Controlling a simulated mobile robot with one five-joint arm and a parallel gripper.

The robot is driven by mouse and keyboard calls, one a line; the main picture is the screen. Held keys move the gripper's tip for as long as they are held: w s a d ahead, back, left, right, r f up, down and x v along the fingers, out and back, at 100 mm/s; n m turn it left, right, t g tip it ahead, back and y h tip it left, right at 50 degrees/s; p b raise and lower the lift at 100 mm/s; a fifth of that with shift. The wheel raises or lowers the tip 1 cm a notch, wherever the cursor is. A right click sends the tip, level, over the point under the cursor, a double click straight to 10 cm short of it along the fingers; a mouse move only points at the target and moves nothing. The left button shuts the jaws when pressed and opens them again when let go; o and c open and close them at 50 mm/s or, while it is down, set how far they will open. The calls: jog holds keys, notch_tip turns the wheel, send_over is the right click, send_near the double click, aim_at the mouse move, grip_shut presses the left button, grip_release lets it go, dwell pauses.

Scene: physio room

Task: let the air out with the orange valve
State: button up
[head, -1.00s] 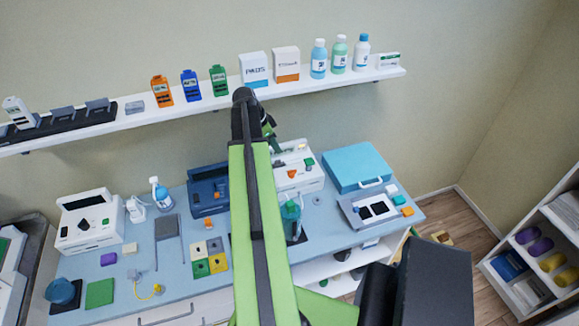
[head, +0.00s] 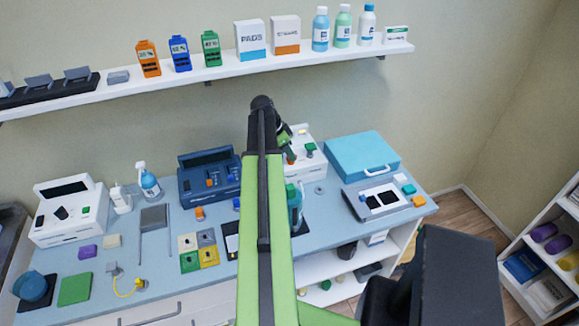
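The white machine (head: 309,146) stands at the back of the bench, partly behind my arm. An orange-red part (head: 291,159) and a green knob (head: 310,148) show on it. The dark blue machine (head: 207,187) to its left has an orange knob (head: 211,181), and a small orange piece (head: 199,213) lies before it. I cannot tell which of these orange parts is the valve. My gripper (head: 287,142) is over the left side of the white machine, near the orange-red part. My arm partly hides it, and its fingers are too small to read. Contact cannot be seen.
A bottle with a green top (head: 297,207) stands right beside my arm. A light blue case (head: 361,155) and a grey tray device (head: 378,199) are to the right. A loaded wall shelf (head: 220,69) hangs above. Floor shows at right.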

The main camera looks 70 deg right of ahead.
jog(key=shift+x, duration=0.85)
jog(key=shift+r, duration=0.1)
